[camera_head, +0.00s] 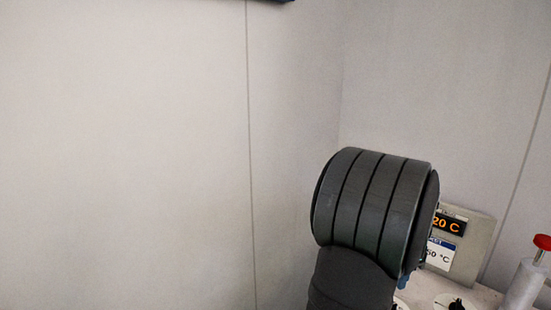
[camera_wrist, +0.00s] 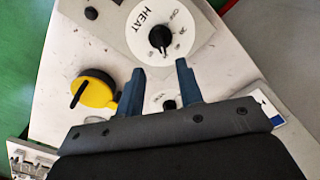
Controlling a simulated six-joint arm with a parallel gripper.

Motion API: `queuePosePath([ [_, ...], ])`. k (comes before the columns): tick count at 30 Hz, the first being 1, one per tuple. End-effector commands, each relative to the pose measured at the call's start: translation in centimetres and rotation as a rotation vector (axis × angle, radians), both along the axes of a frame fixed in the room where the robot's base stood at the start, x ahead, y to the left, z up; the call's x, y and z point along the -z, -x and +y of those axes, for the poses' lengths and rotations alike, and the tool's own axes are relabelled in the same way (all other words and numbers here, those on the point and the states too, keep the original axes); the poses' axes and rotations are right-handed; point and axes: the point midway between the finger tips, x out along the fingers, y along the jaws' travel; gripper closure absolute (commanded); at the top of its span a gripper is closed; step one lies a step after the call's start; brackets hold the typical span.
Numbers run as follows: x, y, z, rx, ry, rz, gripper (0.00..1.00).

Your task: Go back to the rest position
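My gripper (camera_wrist: 160,88) shows in the wrist view with its two blue fingers apart and nothing between them. It hangs over a pale panel (camera_wrist: 225,65) with a black HEAT knob (camera_wrist: 160,37) just beyond the fingertips. A smaller black knob (camera_wrist: 169,104) shows between the fingers. A yellow knob with a black handle (camera_wrist: 94,90) lies left of the fingers. In the head view the grey links of my arm stand in front of the panel and hide most of the gripper.
In the head view a box with an orange 20 C display (camera_head: 447,224) stands behind my arm. A grey cylinder with a red-topped rod (camera_head: 526,284) stands at the right edge. The pale walls at left are clear. A green surface (camera_wrist: 30,45) borders the panel in the wrist view.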

Motion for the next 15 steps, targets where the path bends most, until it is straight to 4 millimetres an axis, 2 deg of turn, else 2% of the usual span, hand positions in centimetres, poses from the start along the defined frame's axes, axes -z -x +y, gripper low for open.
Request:
queuePosePath([
  [1, 1.2, 0.1, 0.0, 0.0, -0.003, 0.005, 0.66],
  [9, 6.4, 0.1, 0.1, 0.0, -0.003, 0.004, 0.66],
  [15, 9.1, 0.0, 0.1, 0.0, -0.003, 0.002, 0.66],
])
